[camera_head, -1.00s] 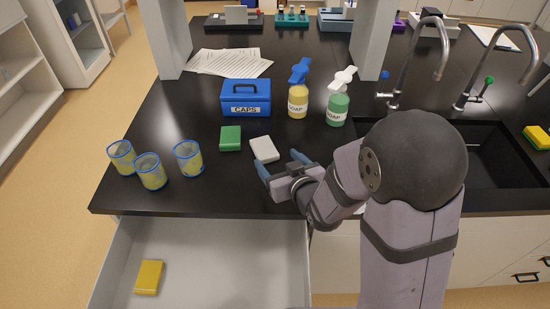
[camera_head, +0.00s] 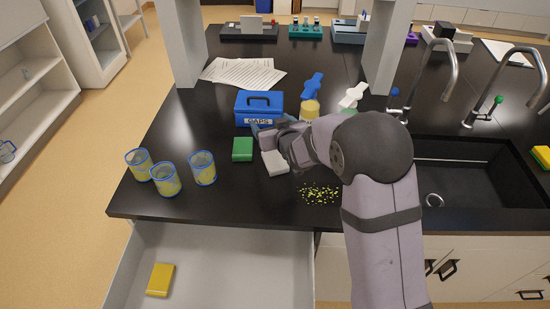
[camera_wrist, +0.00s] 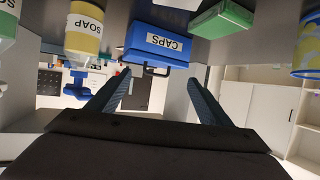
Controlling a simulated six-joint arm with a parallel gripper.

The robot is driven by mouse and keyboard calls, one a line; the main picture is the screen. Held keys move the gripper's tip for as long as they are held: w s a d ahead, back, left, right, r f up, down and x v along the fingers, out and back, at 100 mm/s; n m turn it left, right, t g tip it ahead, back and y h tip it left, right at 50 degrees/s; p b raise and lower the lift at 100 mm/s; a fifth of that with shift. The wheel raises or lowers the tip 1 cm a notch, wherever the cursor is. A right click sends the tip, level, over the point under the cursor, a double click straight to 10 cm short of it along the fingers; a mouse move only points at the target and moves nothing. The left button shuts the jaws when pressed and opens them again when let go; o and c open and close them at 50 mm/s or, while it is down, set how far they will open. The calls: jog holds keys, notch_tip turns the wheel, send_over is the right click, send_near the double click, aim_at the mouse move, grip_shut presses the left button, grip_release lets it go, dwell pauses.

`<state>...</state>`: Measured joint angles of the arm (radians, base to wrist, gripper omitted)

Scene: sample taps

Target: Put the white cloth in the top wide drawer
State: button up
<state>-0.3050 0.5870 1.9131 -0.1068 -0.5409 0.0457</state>
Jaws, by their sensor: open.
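The white cloth (camera_head: 275,162) is a small folded block on the black counter, right of the green cloth (camera_head: 242,149). In the wrist view part of the white cloth (camera_wrist: 180,4) shows at the top edge, beside the green cloth (camera_wrist: 222,18). My gripper (camera_head: 271,125) is over the counter behind the white cloth, close to the blue CAPS box (camera_head: 259,104). Its fingers are apart in the wrist view (camera_wrist: 161,78), with nothing between them. The wide drawer (camera_head: 225,265) below the counter is pulled open and holds a yellow cloth (camera_head: 160,280).
Several blue-rimmed cups, one (camera_head: 202,168) nearest the cloths, stand at the left. A yellow soap bottle (camera_head: 310,110) and a green one are behind my arm. Yellow crumbs (camera_head: 320,194) lie on the counter's front. The sink (camera_head: 460,175) is at the right.

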jog(key=w+r+g+h, duration=0.1)
jog(key=w, duration=0.3)
jog(key=g+h, duration=0.2)
jog(key=g, duration=0.6)
send_near(275, 159)
jog(key=shift+w+a+f, duration=0.1)
jog(key=shift+w+f, duration=0.2)
jog(key=shift+f, duration=0.05)
jog(key=shift+h, duration=0.3)
jog(key=shift+s+p+x, duration=0.2)
jog(key=shift+p+x, duration=1.6)
jog(key=shift+x, duration=1.9)
jog(key=shift+a, duration=0.2)
jog(key=c, duration=1.2)
jog(key=shift+r, duration=0.1)
notch_tip(275, 159, up, 10)
jog(key=b, duration=0.3)
